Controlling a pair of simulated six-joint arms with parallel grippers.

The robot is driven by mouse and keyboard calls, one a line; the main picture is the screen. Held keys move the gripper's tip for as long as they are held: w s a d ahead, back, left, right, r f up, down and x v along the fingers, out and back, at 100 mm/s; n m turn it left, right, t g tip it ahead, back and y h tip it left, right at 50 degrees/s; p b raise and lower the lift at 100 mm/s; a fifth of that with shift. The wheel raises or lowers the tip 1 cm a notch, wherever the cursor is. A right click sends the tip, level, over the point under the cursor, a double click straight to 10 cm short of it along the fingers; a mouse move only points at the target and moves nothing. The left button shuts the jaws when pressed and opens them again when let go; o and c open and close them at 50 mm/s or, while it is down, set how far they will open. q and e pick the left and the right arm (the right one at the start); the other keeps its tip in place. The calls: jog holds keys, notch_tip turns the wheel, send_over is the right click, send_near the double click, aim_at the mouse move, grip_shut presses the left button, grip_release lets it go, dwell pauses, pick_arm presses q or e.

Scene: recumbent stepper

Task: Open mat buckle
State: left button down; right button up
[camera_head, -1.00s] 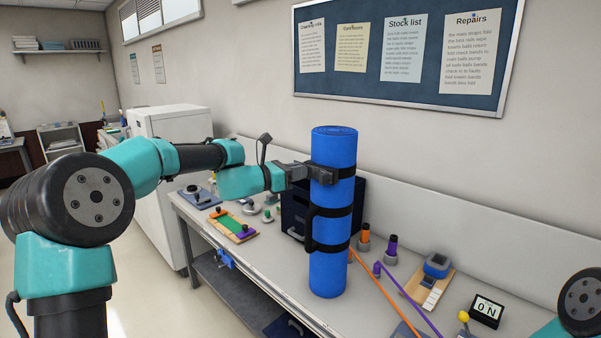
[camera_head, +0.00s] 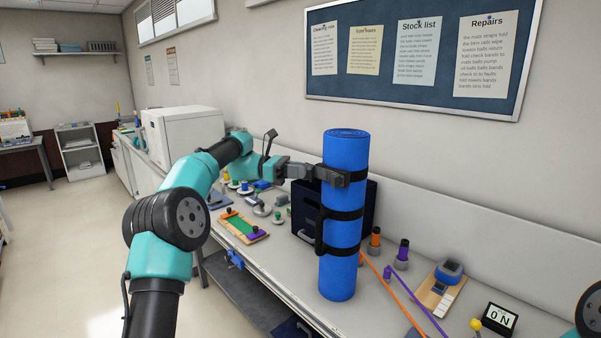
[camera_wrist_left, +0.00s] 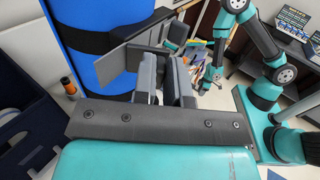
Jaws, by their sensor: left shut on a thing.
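A tall blue rolled mat (camera_head: 345,220) stands upright at the bench, with three black straps around it. A dark grey buckle (camera_head: 336,178) sits on the top strap (camera_head: 358,174), on the mat's left side. A black carry handle loops between the two lower straps. My left gripper (camera_head: 314,172) is shut on the buckle, reaching in from the left. In the left wrist view its fingers (camera_wrist_left: 168,78) close at the grey buckle plate (camera_wrist_left: 122,65) beside the blue mat (camera_wrist_left: 95,20); the exact contact is partly hidden. My right gripper is out of view.
A dark blue bin (camera_head: 306,212) stands behind the mat. Orange and purple bands (camera_head: 397,293) run over the bench to its right, near a digital display (camera_head: 499,320). A wooden board (camera_head: 243,228) and small knobs lie to the left.

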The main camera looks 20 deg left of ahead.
pick_arm(q)
jog(key=shift+w+a+m+g, duration=0.1)
jog(key=shift+m+g, duration=0.3)
jog(key=shift+g, duration=0.2)
jog(key=c, duration=1.2)
grip_release()
jog(key=shift+o, duration=0.2)
jog(key=shift+a, duration=0.1)
jog(key=a, duration=1.1)
jog(key=shift+a, duration=0.4)
